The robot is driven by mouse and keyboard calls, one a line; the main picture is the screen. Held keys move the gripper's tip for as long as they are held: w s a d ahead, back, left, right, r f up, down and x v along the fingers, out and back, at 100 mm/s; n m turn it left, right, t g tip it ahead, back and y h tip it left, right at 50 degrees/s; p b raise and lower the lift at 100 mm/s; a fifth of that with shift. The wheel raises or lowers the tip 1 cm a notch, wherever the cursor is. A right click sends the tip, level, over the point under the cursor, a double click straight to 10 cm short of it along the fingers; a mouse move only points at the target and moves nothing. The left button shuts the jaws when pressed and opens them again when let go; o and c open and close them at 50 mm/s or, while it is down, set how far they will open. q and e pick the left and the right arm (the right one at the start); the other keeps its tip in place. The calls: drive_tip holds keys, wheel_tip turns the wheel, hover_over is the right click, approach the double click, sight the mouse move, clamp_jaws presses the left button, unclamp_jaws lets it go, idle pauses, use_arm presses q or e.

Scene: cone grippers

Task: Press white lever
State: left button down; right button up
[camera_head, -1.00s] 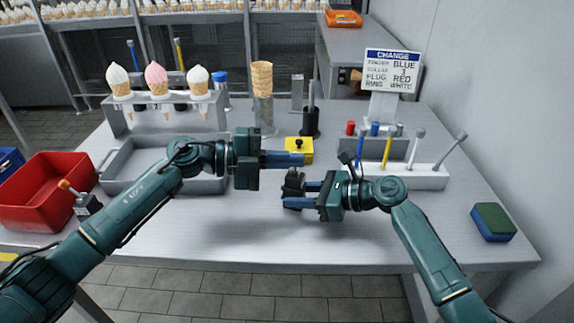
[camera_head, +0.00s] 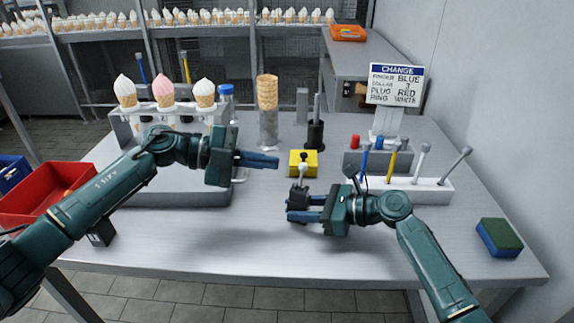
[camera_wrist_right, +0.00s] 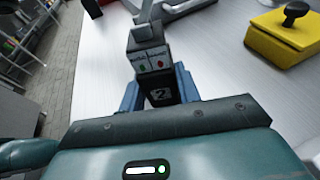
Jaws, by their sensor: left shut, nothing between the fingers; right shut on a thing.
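My right gripper (camera_head: 300,207) is shut on a small dark block (camera_head: 297,196), held above the table front. A rack (camera_head: 435,190) at the right holds blue, yellow, white (camera_head: 421,160) and grey rods.
A yellow block with a black knob (camera_head: 303,158) sits just behind the held block. A cone holder (camera_head: 150,118), red bin (camera_head: 45,190), and green-blue sponge (camera_head: 499,238) stand around. A sign (camera_head: 396,85) stands at the back right. The front middle table is clear.

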use_arm(q)
drive_tip(key=v, duration=0.3)
drive_tip(key=shift+a+r, duration=0.2)
drive_tip(key=shift+a, duration=0.1)
use_arm(e)
drive_tip(key=o, duration=0.8)
drive_tip(key=shift+o, duration=0.2)
